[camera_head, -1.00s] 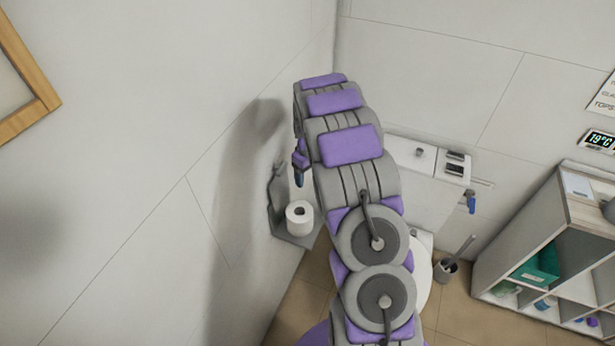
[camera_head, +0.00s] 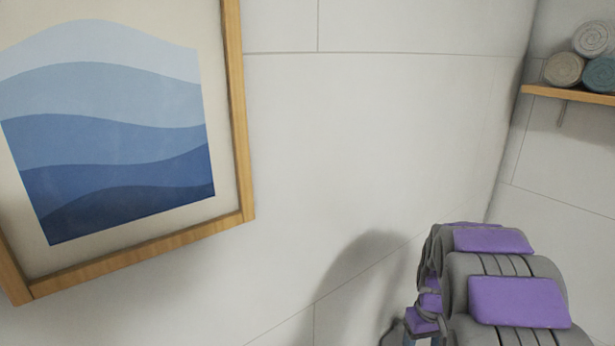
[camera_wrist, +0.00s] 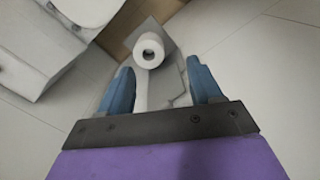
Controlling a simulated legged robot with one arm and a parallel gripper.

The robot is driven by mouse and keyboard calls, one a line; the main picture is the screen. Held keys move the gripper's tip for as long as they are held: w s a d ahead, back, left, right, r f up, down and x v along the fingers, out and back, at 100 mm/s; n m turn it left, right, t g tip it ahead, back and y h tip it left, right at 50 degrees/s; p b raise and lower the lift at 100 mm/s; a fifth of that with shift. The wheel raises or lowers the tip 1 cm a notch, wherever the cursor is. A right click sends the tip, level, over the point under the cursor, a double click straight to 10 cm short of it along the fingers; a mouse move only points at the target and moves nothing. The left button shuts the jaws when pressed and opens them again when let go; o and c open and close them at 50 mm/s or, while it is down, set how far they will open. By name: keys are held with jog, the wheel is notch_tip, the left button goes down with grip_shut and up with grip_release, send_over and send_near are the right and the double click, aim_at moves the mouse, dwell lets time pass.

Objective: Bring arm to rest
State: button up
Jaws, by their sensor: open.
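In the wrist view my gripper (camera_wrist: 160,92) is open, with its two blue fingers apart and nothing held between them. In the head view my arm (camera_head: 505,285) rises at the lower right corner in grey and purple. Only a small part near the gripper end shows at the bottom edge there, and the fingers are mostly cut off.
A wood-framed picture of blue waves (camera_head: 110,130) hangs on the left wall. A wooden shelf (camera_head: 570,94) with rolled towels (camera_head: 563,69) is at the upper right. The wrist view shows part of a white toilet (camera_wrist: 88,12) at the upper left.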

jog(key=s+a+r, duration=0.3)
jog(key=s+a, duration=0.1)
jog(key=s, duration=0.6)
jog(key=s+a+r+m, duration=0.1)
jog(key=s+a+r, duration=0.2)
jog(key=s, duration=0.8)
jog(key=s+a+r+g, duration=0.1)
jog(key=s+a+r, duration=0.2)
jog(key=s, duration=0.7)
jog(key=shift+s+a+m, duration=0.2)
jog(key=shift+a+m, duration=0.1)
jog(key=shift+a, duration=0.9)
jog(key=shift+c, duration=0.3)
